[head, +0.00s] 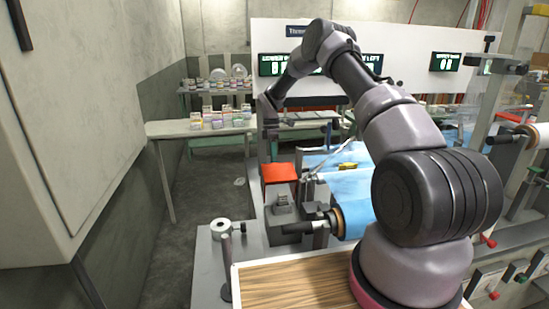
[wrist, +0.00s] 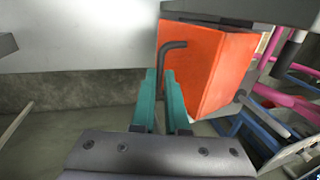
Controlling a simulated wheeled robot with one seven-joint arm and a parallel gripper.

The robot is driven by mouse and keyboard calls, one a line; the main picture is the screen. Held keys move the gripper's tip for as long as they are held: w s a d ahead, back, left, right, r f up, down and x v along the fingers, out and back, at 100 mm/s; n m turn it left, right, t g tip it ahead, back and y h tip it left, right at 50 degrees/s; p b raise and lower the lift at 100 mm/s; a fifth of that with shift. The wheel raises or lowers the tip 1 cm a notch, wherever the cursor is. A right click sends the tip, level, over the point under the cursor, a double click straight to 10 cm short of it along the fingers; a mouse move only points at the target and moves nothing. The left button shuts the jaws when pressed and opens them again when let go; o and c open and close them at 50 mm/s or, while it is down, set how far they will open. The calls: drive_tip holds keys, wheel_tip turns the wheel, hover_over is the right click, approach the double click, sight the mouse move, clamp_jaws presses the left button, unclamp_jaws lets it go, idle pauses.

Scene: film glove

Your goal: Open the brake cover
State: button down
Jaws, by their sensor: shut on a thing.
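The brake cover is an orange-red box-like cover (head: 280,172) at the left end of the machine in the head view. In the wrist view its orange faces (wrist: 222,75) fill the upper right. A dark bent handle (wrist: 173,46) stands out at its left edge and runs down between the teal fingers of my gripper (wrist: 165,100). My gripper is shut on this handle. The lower end of the handle is hidden by the fingers and the wrist body. In the head view the fingertips are too small to make out. I cannot tell whether the cover is raised.
A roller with blue film (head: 352,195) lies right of the cover. A small grey block (head: 282,205) stands in front of it. A post with a white ring (head: 221,228) and a wooden-topped table (head: 290,285) are nearer.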

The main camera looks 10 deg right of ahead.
drive_tip(key=shift+g, duration=0.5)
drive_tip(key=shift+w+f, duration=1.35)
drive_tip(key=shift+w, duration=0.25)
drive_tip(key=c, duration=0.9)
unclamp_jaws()
drive_tip(key=v, duration=1)
drive_tip(key=shift+w+r, duration=0.15)
drive_tip(key=shift+r, duration=0.15)
